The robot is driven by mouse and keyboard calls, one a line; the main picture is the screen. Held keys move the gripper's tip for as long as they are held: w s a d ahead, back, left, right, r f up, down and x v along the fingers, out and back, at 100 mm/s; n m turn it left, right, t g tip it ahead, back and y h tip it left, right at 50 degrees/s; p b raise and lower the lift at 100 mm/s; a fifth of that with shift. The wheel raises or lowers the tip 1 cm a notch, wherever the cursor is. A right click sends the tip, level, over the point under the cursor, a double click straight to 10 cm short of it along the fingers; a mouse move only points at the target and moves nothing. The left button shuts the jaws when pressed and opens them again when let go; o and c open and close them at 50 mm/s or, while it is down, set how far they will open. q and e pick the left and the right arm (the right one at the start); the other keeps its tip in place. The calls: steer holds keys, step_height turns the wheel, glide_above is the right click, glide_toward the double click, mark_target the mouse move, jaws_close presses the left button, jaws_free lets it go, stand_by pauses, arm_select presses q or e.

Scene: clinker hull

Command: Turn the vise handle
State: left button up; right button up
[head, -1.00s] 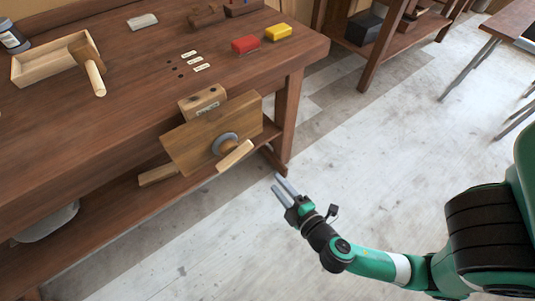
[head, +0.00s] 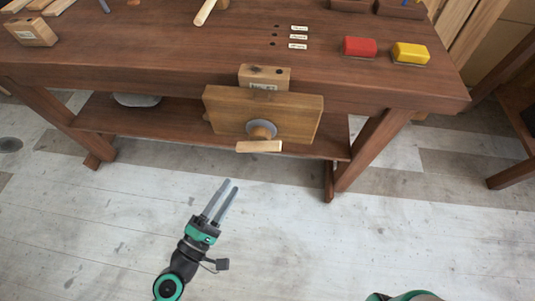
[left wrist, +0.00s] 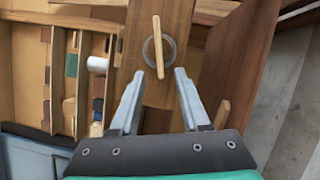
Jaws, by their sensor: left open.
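The vise has a wide wooden jaw (head: 230,108) on the front edge of the workbench (head: 150,60). Below its middle are a round hub (head: 262,129) and a pale wooden handle (head: 259,147), lying about level. In the left wrist view the handle (left wrist: 157,45) stands upright in the picture across a grey ring (left wrist: 147,52), beyond and between my fingertips. My left gripper (head: 231,184) is open and empty, in front of and below the vise, apart from the handle.
A red block (head: 360,46) and a yellow block (head: 410,52) sit on the bench top beside small white labels (head: 298,38). A lower shelf (head: 180,135) runs behind the vise, and a bench leg (head: 368,150) stands to its right. The floor in front is clear.

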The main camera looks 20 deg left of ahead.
mark_target(255, 151)
arm_select(q)
steer(key=w, duration=0.4)
steer(key=w+d+r+p, duration=0.1)
steer(key=w, duration=0.2)
steer(key=w+d+p, duration=0.1)
steer(key=w, duration=0.3)
steer(key=shift+w+r, duration=0.2)
steer(key=shift+w, duration=0.15)
jaws_close()
